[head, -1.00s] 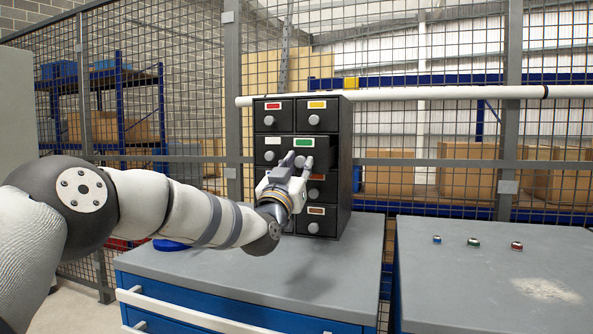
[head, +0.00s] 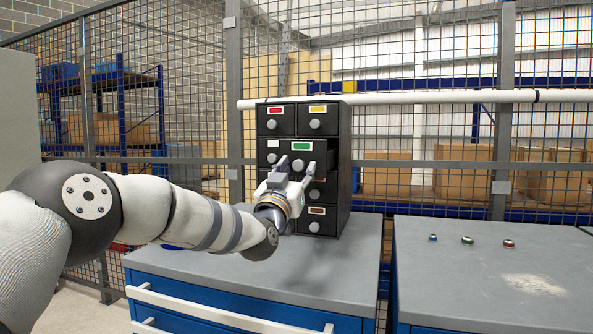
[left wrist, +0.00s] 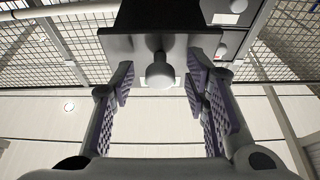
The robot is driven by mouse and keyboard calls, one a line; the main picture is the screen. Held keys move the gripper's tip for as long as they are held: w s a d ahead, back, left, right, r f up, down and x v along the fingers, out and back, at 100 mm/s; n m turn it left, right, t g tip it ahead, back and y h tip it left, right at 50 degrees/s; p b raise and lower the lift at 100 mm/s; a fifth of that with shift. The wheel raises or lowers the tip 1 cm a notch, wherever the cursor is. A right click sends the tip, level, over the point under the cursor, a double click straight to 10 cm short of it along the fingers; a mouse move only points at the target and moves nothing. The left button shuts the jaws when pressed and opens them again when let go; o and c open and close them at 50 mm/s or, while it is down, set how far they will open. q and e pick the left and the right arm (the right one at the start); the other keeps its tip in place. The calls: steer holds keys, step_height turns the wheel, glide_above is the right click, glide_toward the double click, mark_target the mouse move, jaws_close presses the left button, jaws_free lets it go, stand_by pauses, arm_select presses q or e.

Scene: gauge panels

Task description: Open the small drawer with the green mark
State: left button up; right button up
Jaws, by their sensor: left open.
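The small drawer with the green mark (head: 302,146) is in the right column of a dark cabinet (head: 344,165), second from the top. Its front stands out from the cabinet, so it is partly pulled out. Its round grey knob (head: 298,164) shows between my left gripper's fingertips. My left gripper (head: 297,166) is open in front of this drawer. In the left wrist view the knob (left wrist: 160,72) lies between the open fingers (left wrist: 160,88), apart from both, with the drawer front (left wrist: 120,45) behind it. My right gripper is not in view.
Drawers with red (head: 277,110), yellow (head: 318,109) and white (head: 272,144) marks surround it; lower ones are partly hidden by my gripper. The cabinet stands on a blue workbench (head: 300,275). Small buttons (head: 467,240) sit on the grey bench at right. A mesh fence stands behind.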

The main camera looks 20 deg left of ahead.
arm_select(q)
steer(key=v, duration=1.2)
